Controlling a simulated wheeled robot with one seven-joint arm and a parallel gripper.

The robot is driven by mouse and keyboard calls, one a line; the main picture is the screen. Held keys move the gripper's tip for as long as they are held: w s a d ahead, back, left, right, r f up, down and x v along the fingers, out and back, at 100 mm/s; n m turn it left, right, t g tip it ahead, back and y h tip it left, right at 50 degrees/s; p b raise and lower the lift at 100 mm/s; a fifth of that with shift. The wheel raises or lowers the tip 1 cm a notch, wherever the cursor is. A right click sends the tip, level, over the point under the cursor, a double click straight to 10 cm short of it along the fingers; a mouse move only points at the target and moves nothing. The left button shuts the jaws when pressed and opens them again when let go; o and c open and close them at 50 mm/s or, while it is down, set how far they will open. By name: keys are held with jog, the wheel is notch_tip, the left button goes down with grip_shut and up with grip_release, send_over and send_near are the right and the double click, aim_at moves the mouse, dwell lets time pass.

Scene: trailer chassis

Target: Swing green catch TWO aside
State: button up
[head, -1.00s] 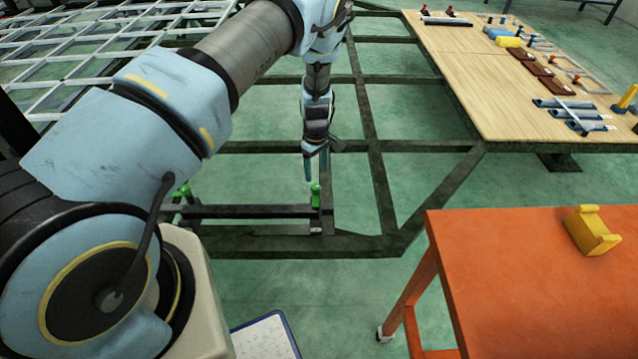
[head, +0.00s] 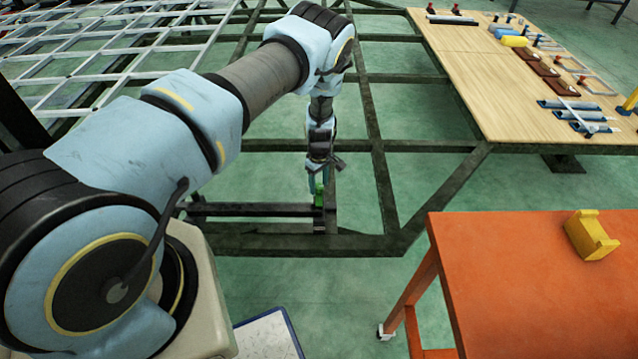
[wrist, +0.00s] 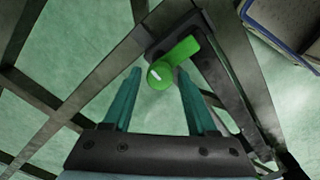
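A green catch (head: 319,197) sits on a dark bracket of the trailer frame in the head view. In the wrist view the catch (wrist: 181,55) shows a round knob with a white mark and a flat arm running up to the right. I see no number on it. My gripper (wrist: 160,73) is open, its two teal fingers on either side of the knob, tips close to it; whether they touch it I cannot tell. In the head view my gripper (head: 315,184) points down at the catch and partly covers it.
Dark chassis beams (head: 375,150) surround the catch. A dark rail (head: 250,210) runs left from it. An orange table (head: 520,270) with a yellow holder (head: 591,235) stands at right. A wooden bench (head: 480,75) holds tools farther back. A blue-edged board (head: 265,335) lies low in front.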

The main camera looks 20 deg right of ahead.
grip_shut()
jog(key=shift+b, duration=0.3)
jog(key=m+b, duration=0.1)
jog(key=m, duration=0.1)
jog(key=m+b, duration=0.1)
jog(key=b, duration=0.1)
jog(key=shift+f+m+b, duration=0.2)
jog(key=shift+m+b, duration=0.1)
jog(key=shift+m, duration=0.1)
jog(key=m+b, duration=0.4)
jog(key=m, duration=0.1)
jog(key=m+b, duration=0.3)
jog(key=m, duration=0.2)
jog(key=shift+r+m+b, duration=0.2)
jog(key=shift+m+b, duration=0.6)
jog(key=shift+m, duration=1.3)
